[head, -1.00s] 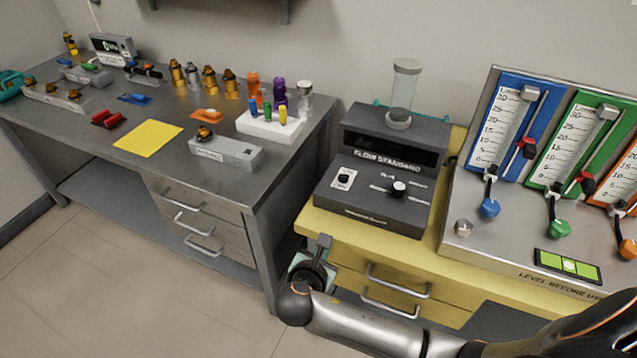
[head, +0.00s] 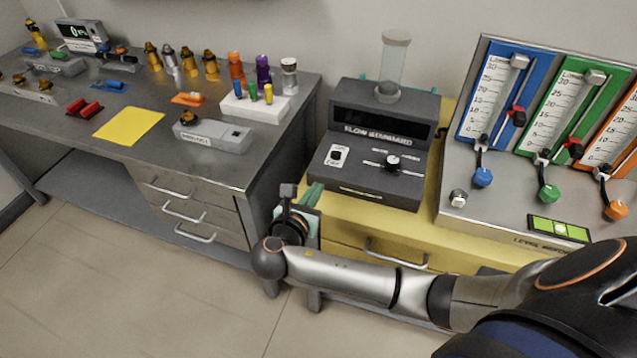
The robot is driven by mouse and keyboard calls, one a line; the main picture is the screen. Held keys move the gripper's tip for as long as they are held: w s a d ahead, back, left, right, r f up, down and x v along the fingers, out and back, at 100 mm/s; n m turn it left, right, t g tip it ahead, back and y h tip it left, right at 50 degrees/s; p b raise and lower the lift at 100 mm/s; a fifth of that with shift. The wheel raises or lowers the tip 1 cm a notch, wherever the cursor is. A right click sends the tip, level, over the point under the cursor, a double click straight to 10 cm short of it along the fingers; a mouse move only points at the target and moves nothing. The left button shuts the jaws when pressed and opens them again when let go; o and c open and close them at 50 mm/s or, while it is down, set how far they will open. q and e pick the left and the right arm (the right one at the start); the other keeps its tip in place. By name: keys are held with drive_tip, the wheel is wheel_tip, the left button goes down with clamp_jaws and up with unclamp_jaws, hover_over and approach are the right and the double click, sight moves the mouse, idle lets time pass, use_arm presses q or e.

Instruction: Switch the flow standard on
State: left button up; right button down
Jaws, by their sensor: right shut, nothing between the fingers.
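The flow standard (head: 378,145) is a dark grey box with a blank black display, a clear cylinder on top, a small white switch plate (head: 337,156) at the left of its front panel and a black knob (head: 392,163) at the right. It stands on a yellow cabinet. My right gripper (head: 315,192) is at the cabinet's front left edge, below and left of the switch plate and apart from it. Its fingers are shut and empty, partly hidden by my wrist. I cannot make out the switch position. My left gripper is not in view.
The yellow cabinet (head: 345,215) has a bare strip in front of the flow standard. A grey desk (head: 75,133) with bottles, blocks and a yellow sheet (head: 129,125) stands left.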

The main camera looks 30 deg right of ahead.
approach(336, 154)
drive_tip(key=w+d+f, duration=0.2)
drive_tip(key=w+d, duration=0.1)
drive_tip(key=shift+d+f+b, duration=0.1)
drive_tip(key=shift+f+b, duration=0.25)
drive_tip(key=shift+f, duration=0.05)
drive_tip(key=shift+w+d, duration=0.5)
drive_tip(key=shift+d, duration=0.15)
drive_tip(key=shift+w+d+r+p, duration=0.1)
drive_tip(key=shift+w+d+p, duration=0.2)
drive_tip(key=shift+w+d, duration=0.6)
drive_tip(key=shift+d, duration=0.15)
